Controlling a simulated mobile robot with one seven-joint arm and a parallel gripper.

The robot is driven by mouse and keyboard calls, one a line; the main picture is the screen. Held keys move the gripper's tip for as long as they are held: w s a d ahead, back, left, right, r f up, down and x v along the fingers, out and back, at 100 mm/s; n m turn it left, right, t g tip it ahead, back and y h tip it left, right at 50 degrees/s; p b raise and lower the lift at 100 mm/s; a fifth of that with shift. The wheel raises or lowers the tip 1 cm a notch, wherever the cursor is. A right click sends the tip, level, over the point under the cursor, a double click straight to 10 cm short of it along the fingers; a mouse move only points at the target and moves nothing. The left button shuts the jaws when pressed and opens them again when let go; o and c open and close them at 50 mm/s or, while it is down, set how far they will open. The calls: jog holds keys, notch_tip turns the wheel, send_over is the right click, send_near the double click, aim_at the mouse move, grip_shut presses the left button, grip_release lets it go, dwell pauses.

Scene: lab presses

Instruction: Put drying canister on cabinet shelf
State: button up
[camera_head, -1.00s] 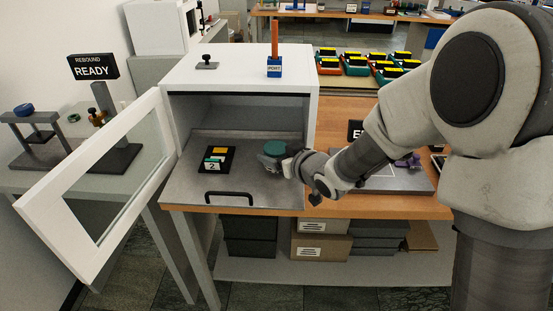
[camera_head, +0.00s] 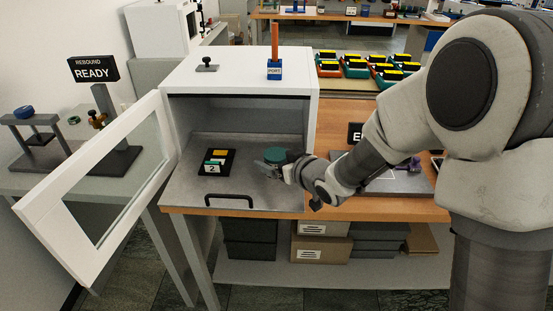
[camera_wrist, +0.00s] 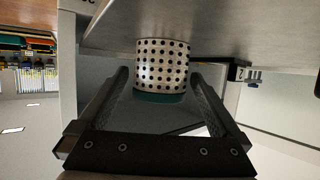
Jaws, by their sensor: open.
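The drying canister (camera_head: 276,154) has a teal lid and stands on the right part of the grey cabinet shelf (camera_head: 236,188). In the wrist view, which looks inverted, its pale perforated body (camera_wrist: 162,62) shows with the teal end lowest in the picture. My gripper (camera_head: 264,167) is at the canister's front, low over the shelf. In the wrist view my gripper (camera_wrist: 159,76) is open, with one finger to each side of the canister and visible gaps.
The white cabinet (camera_head: 240,72) has its glazed door (camera_head: 50,203) swung open to the left. A black pad marked 2 (camera_head: 217,162) with coloured blocks lies on the shelf left of the canister. A black handle (camera_head: 229,197) is at the shelf's front. The shelf's back is bare.

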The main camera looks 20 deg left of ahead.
jog(key=p+v, duration=0.1)
jog(key=v, duration=1)
jog(key=shift+s+d+r, duration=0.1)
jog(key=shift+s+d, duration=0.15)
jog(key=shift+d, duration=0.05)
jog(key=shift+w+d+r, duration=0.1)
jog(key=shift+w+d, duration=0.1)
jog(key=shift+d, duration=0.15)
jog(key=s+d+r+m+h, duration=0.25)
jog(key=d+h, duration=0.25)
jog(key=d, duration=0.4)
jog(key=s+d+r+m+h, duration=0.1)
jog(key=d+r+m+h, duration=0.3)
jog(key=d, duration=0.6)
jog(key=s+d+r+m+g, duration=0.1)
jog(key=s+d+m+g, duration=0.2)
jog(key=s, duration=1.3)
jog(key=shift+d+r+g+h, duration=0.15)
jog(key=shift+d+g+h, duration=0.15)
jog(key=shift+d+h, duration=0.1)
